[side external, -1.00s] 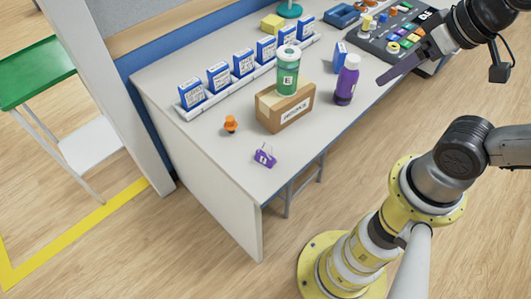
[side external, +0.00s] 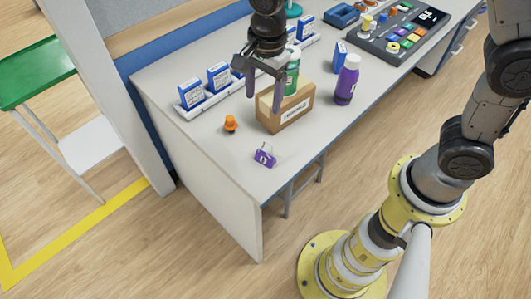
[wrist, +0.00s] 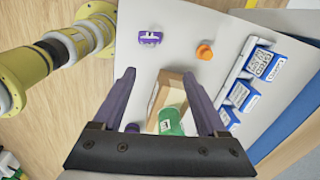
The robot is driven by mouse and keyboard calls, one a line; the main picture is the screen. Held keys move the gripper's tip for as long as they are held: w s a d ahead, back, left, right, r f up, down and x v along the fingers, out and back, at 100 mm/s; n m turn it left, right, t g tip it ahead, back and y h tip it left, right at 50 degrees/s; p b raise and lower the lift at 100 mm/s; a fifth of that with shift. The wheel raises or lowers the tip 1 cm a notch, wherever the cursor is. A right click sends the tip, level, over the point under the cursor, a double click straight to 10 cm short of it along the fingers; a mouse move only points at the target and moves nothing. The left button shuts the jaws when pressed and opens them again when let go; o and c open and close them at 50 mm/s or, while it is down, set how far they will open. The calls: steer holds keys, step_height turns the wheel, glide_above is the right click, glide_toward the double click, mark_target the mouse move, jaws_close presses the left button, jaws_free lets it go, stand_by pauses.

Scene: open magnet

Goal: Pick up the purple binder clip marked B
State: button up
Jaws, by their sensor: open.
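The purple binder clip (side external: 264,156) lies on the white table near its front left corner, with a white label on it; the letter is too small to read surely. It also shows in the wrist view (wrist: 150,38), near the top. My gripper (side external: 264,100) points down above the table, beside the cardboard box and green bottle, up and behind the clip in the side view. In the wrist view my gripper (wrist: 160,85) has its two purple-grey fingers wide apart, with nothing held between them. The clip lies beyond the fingertips, apart from them.
A cardboard box (side external: 298,115) with a green bottle (side external: 292,78) on it stands close to my gripper. An orange knob-like piece (side external: 230,124) lies left of the box. A purple bottle (side external: 346,82) stands right. Blue cards (side external: 191,94) stand in a white rail behind. Table around the clip is clear.

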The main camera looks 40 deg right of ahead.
step_height(320, 180, down, 4)
steer(key=s+a, duration=0.1)
glide_above(266, 146)
steer(key=shift+n+g, duration=0.3)
steer(key=f, duration=0.6)
steer(key=shift+w+a+f, duration=0.15)
steer(key=shift+w+a, duration=0.1)
steer(key=shift+w, duration=0.05)
steer(key=shift+s+d+f, duration=0.1)
steer(key=shift+s+f, duration=0.05)
steer(key=shift+f, duration=1.35)
steer(key=shift+s+d+f, duration=0.1)
steer(key=shift+f, duration=1.4)
jaws_close()
